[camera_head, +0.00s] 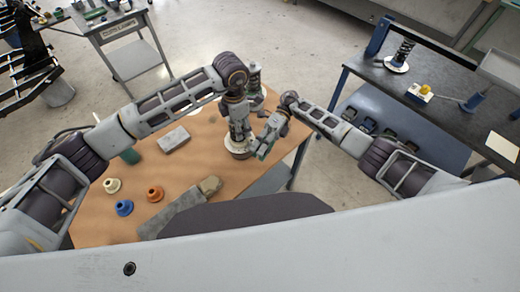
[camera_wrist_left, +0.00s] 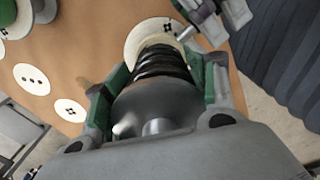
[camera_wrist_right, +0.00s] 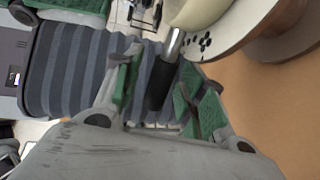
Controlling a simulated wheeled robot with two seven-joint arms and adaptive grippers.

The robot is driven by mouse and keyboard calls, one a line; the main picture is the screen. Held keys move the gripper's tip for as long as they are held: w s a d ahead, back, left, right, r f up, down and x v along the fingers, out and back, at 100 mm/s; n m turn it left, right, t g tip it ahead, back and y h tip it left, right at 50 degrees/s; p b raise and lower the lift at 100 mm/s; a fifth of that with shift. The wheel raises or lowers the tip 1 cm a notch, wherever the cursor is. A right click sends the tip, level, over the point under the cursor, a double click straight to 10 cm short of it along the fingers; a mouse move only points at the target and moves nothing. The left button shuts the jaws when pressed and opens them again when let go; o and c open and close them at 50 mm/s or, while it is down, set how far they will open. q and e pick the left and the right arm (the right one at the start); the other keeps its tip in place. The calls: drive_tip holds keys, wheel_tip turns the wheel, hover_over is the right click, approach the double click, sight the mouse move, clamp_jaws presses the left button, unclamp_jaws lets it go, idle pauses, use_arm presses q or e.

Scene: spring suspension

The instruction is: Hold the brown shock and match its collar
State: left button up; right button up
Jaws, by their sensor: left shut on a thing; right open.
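The shock (camera_wrist_left: 160,66), with a dark coiled spring and a rounded grey end, stands on a pale round base (camera_head: 239,146). In the left wrist view its disc (camera_wrist_left: 143,37) bears a cluster of dots. My left gripper (camera_head: 238,112) is shut around the shock, a green-padded finger on each side. A black-handled lever (camera_wrist_right: 163,82) with a silver shaft sticks out beside the cream part above the disc. My right gripper (camera_wrist_right: 160,90) is open with the lever between its fingers; I cannot tell whether they touch. Loose collars lie at left: cream (camera_head: 112,185), blue (camera_head: 124,208) and orange (camera_head: 155,194).
A grey block (camera_head: 173,139) and a long grey piece (camera_head: 185,208) lie on the brown table. White dotted discs (camera_wrist_left: 31,78) are left of the shock. A dark side table (camera_head: 440,92) at right holds another spring shock (camera_head: 404,52).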

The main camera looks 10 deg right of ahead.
drive_tip(key=shift+w, duration=0.1)
drive_tip(key=v, duration=0.7)
idle(0.5)
drive_tip(key=shift+d, duration=0.1)
idle(0.4)
use_arm(q)
drive_tip(key=o, duration=1.2)
drive_tip(key=shift+o, duration=0.2)
use_arm(e)
drive_tip(key=shift+w, duration=0.1)
use_arm(q)
drive_tip(key=shift+r, duration=0.1)
drive_tip(key=shift+r, duration=5.85)
use_arm(e)
drive_tip(key=shift+d, duration=0.1)
